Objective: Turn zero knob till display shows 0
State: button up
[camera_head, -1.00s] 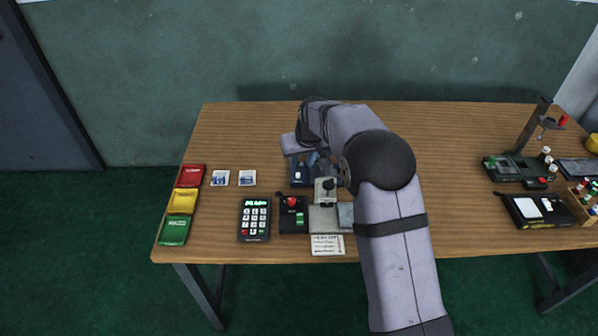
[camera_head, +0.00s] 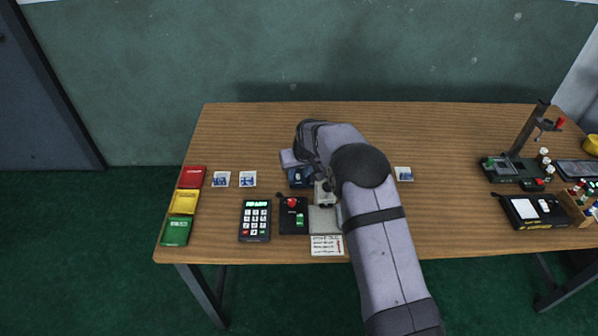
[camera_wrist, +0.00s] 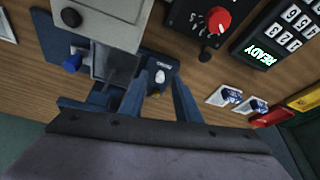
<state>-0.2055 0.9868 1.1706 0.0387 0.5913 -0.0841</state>
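In the wrist view, a small dark blue block (camera_wrist: 160,62) carries a short white label and a small pale knob (camera_wrist: 160,77). I cannot read the label surely. My gripper (camera_wrist: 163,82) is open, with its two dark blue fingers on either side of the pale knob; I cannot tell whether they touch it. In the head view, the dark blue unit (camera_head: 301,177) shows beside my gripper, and my wrist hides much of this area. The keypad's green display (camera_wrist: 259,55) reads READY. I cannot make out a display showing a number.
A pale grey box (camera_wrist: 110,30) with a black knob and a blue knob (camera_wrist: 72,63) sit close left of my fingers in the wrist view. A black box with a red knob (camera_head: 291,202) and the keypad (camera_head: 255,222) stand in front. The back of the table is clear.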

grip_shut()
jog(key=shift+m, duration=0.4)
jog(key=m+h+b, duration=0.1)
jog(key=m, duration=0.1)
jog(key=m+h+b, duration=0.1)
jog(key=m+b, duration=0.1)
jog(key=shift+a+f+m, duration=0.2)
jog(key=shift+a+m, duration=0.1)
jog(key=shift+a, duration=0.05)
jog(key=shift+a+r+m+g+h+b, duration=0.15)
jog(key=shift+m+h+b, duration=0.2)
jog(key=shift+m, duration=0.6)
jog(key=shift+d+m+g+h+b, duration=0.15)
jog(key=shift+m+h, duration=0.3)
jog(key=shift+m, duration=0.5)
jog(key=shift+a, duration=0.15)
